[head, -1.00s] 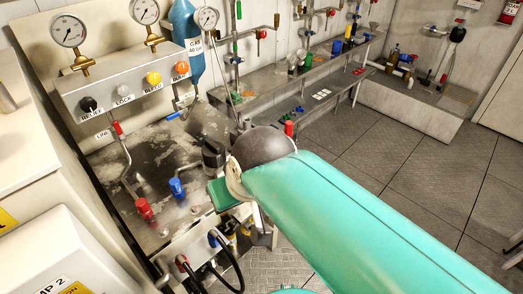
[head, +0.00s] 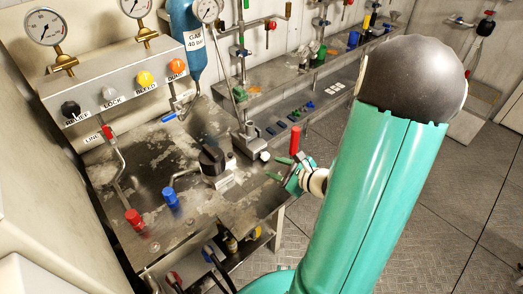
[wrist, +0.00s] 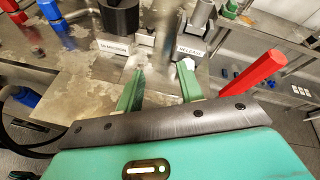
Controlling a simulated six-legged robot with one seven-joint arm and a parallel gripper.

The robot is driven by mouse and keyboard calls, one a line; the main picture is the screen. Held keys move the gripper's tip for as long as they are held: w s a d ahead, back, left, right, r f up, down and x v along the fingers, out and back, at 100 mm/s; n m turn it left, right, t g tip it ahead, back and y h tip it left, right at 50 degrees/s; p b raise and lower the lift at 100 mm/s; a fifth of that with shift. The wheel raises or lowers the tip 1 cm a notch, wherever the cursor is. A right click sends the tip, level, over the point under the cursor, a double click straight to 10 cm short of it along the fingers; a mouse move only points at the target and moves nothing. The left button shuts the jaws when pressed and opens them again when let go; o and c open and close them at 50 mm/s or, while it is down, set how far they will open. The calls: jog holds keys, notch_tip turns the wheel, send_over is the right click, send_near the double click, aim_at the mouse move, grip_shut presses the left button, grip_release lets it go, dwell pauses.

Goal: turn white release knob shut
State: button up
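The white release knob (head: 265,156) sits at the right end of a small metal valve block on the bench. In the wrist view, a small white part of it (wrist: 187,63) shows below the RELEASE label (wrist: 190,50), just beyond the right fingertip and partly hidden by it. My gripper (head: 279,167) is just to the right of and in front of the knob. In the wrist view its two green fingers (wrist: 159,80) stand apart with nothing between them. I cannot tell whether the right finger touches the knob.
A red lever (head: 294,140) stands close beside my gripper, at the right finger's side in the wrist view (wrist: 255,72). A black knob (head: 211,158) is to the left. Red (head: 134,217) and blue (head: 171,196) handles stand farther left. Floor is free at right.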

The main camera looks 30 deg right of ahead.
aim_at(267, 157)
jog(key=d+f+m+h, duration=0.1)
jog(key=s+d+f+m, duration=0.1)
jog(key=d, duration=0.1)
jog(key=s+d+f+m+h, duration=0.1)
jog(key=shift+d+m+h, duration=0.25)
jog(key=shift+m+h, duration=0.05)
jog(key=shift+m, duration=0.1)
jog(key=x, duration=1.3)
jog(key=shift+w+r, duration=0.2)
jog(key=shift+w, duration=0.25)
jog(key=c, duration=0.7)
